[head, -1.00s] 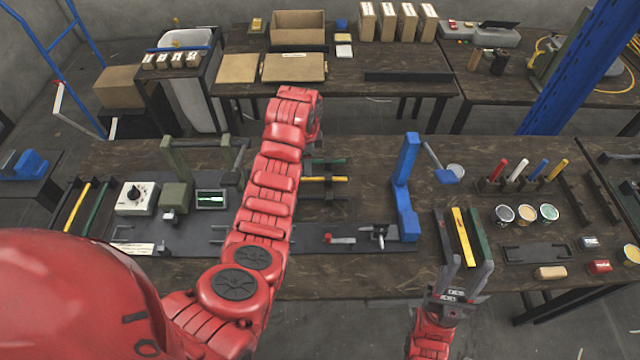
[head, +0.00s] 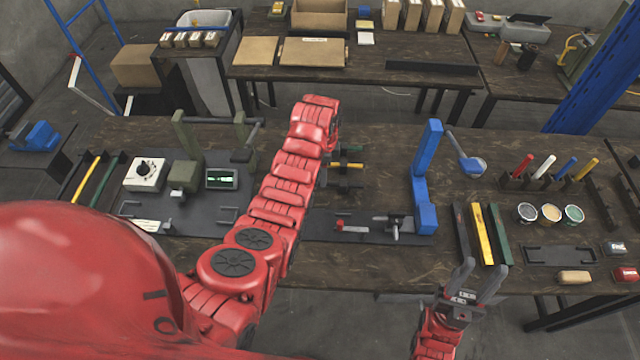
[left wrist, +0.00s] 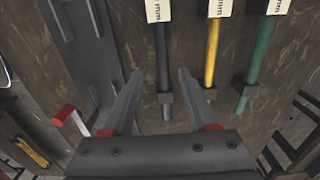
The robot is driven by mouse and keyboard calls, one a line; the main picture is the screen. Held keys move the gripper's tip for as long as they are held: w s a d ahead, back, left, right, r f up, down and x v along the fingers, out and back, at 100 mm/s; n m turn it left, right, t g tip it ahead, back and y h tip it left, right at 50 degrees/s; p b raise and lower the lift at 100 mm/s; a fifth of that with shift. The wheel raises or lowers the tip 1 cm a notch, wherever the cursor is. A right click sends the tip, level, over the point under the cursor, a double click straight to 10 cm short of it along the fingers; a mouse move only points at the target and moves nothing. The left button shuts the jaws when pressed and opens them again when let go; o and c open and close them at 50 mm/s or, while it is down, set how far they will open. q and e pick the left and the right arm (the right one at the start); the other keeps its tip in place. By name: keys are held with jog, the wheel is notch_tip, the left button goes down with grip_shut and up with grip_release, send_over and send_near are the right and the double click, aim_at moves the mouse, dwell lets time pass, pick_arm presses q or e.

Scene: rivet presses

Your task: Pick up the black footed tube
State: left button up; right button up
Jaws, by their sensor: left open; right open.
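The black footed tube (left wrist: 163,58) lies on the bench in the left wrist view, with a dark block foot at its near end and a white label across its far end. My left gripper (left wrist: 159,74) is open, with one finger on each side of the tube in the picture. I cannot tell whether the fingers are down at its height. My right gripper (head: 482,269) is open and empty at the bench's front edge, below the coloured bars.
A yellow tube (left wrist: 211,55) and a green tube (left wrist: 260,52) lie parallel, to the right of the black one. A dark plate (left wrist: 75,38) is at the left. A blue press post (head: 427,180) and coloured bars (head: 481,235) stand further right.

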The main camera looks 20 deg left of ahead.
aim_at(328, 185)
pick_arm(q)
jog(key=shift+f+p, duration=0.5)
jog(key=shift+w+a+f+p, duration=0.1)
jog(key=shift+f+p, duration=0.2)
jog(key=shift+f, duration=0.15)
jog(key=shift+w+a+f+p, duration=0.1)
jog(key=shift+f+p, duration=0.2)
jog(key=shift+f, duration=0.15)
jog(key=shift+s+f, duration=0.1)
jog(key=shift+f, duration=1.15)
jog(key=shift+c, duration=0.3)
grip_shut()
